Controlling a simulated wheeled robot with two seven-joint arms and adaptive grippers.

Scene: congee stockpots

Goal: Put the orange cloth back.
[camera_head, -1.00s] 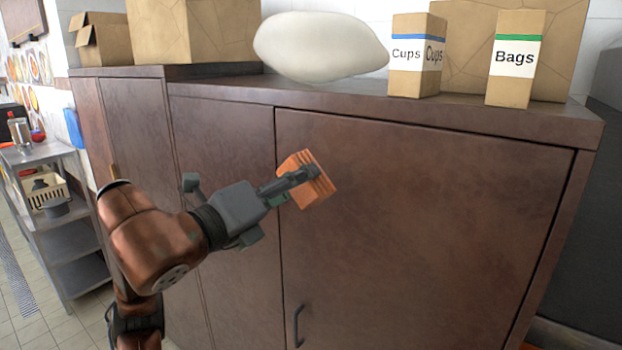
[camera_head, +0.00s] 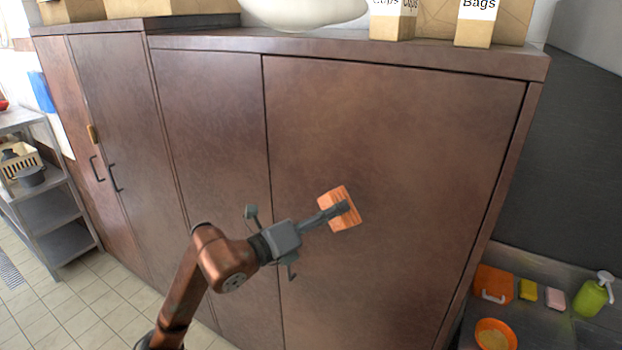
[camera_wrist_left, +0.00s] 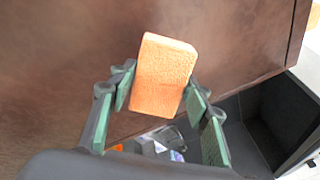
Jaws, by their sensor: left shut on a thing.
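The orange cloth (camera_head: 350,216) is a folded, block-like bundle with layered edges. My left gripper (camera_head: 341,207) is shut on it and holds it up in front of the brown cabinet's doors (camera_head: 400,130). In the left wrist view the cloth (camera_wrist_left: 165,75) sits between the green-padded fingers of my left gripper (camera_wrist_left: 158,88), tilted a little. My right gripper is not in view.
At the lower right, a counter holds an orange box-like item (camera_head: 494,284), a yellow sponge (camera_head: 528,291), a pink sponge (camera_head: 555,298), a green pump bottle (camera_head: 590,298) and an orange bowl (camera_head: 496,333). A grey shelf cart (camera_head: 50,212) stands left. The floor (camera_head: 85,300) is clear.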

